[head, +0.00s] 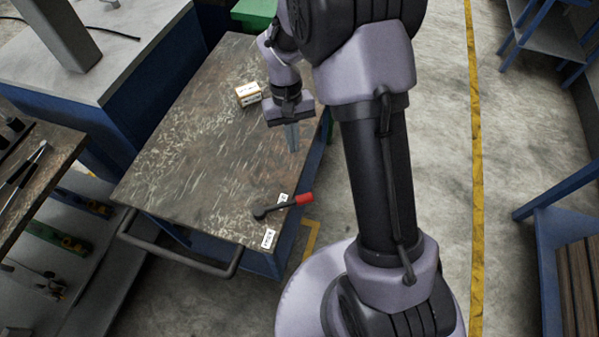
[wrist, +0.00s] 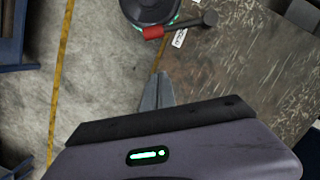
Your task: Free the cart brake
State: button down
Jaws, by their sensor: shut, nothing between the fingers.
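The brake lever, a dark arm with a red grip (head: 304,198), lies across the near right corner of the cart top (head: 190,130). Its dark pivot is on the top and the red grip sticks out past the right edge. In the wrist view the red grip (wrist: 153,33) shows near the top, beyond my fingertips. My gripper (head: 293,147) hangs over the cart's right edge, pointing down, with its fingers together and empty. It is apart from the lever, farther back along the edge. The fingers also show in the wrist view (wrist: 158,80).
White labels (head: 268,238) lie beside the lever; their print is too small to read. A small box (head: 248,94) sits on the cart behind my gripper. A dark push handle (head: 180,255) runs along the cart's near side. A bench (head: 30,155) stands left. Open floor lies right.

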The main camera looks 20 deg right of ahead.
aim_at(287, 204)
jog(key=b+x, duration=0.4)
jog(key=x, duration=0.5)
jog(key=shift+f, duration=0.3)
jog(key=s+b, duration=0.1)
jog(key=s, duration=0.1)
jog(key=s+f, duration=0.1)
jog(key=s, duration=0.1)
jog(key=shift+s+f+b, duration=0.1)
jog(key=shift+b, duration=0.3)
jog(key=shift+s, duration=0.1)
